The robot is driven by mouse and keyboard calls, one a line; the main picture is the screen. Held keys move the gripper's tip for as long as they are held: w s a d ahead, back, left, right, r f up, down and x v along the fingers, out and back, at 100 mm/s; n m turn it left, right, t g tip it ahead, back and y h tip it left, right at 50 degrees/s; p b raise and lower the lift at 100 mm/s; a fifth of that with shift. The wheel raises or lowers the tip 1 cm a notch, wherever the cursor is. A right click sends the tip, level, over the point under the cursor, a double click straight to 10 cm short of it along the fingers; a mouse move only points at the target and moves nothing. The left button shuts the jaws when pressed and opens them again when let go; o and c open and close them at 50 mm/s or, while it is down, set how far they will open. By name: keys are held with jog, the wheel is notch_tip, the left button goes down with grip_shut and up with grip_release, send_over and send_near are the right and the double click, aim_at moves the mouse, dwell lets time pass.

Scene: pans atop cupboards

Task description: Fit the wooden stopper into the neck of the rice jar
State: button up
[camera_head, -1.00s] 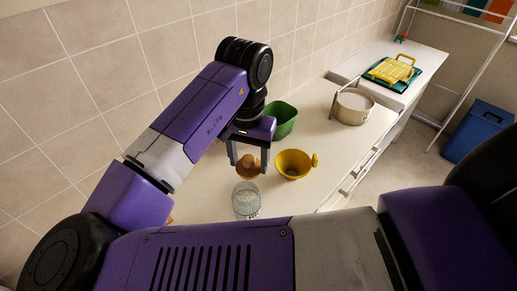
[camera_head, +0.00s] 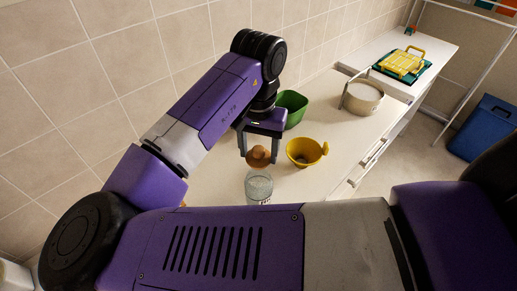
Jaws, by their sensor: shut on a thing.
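The wooden stopper (camera_head: 259,154) is a brown, rounded piece. My gripper (camera_head: 259,159) is shut on it, pointing down, with one finger on each side. The rice jar (camera_head: 258,185) is clear glass and stands upright on the white counter, just below the stopper in the picture. The stopper appears above and slightly behind the jar's open top, and I cannot tell whether the two touch. My arm hides the lower part of the jar.
The tiled wall (camera_head: 120,70) runs along the left.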

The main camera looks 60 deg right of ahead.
aim_at(258, 164)
jog(key=shift+f+b, duration=1.65)
jog(key=shift+f, duration=1)
jog(key=shift+f+b, duration=0.4)
jog(key=shift+f, duration=0.95)
dwell(0.4)
jog(key=o, duration=1.4)
jog(key=shift+r, duration=0.15)
notch_tip(258, 164, up, 8)
jog(key=shift+f, duration=0.2)
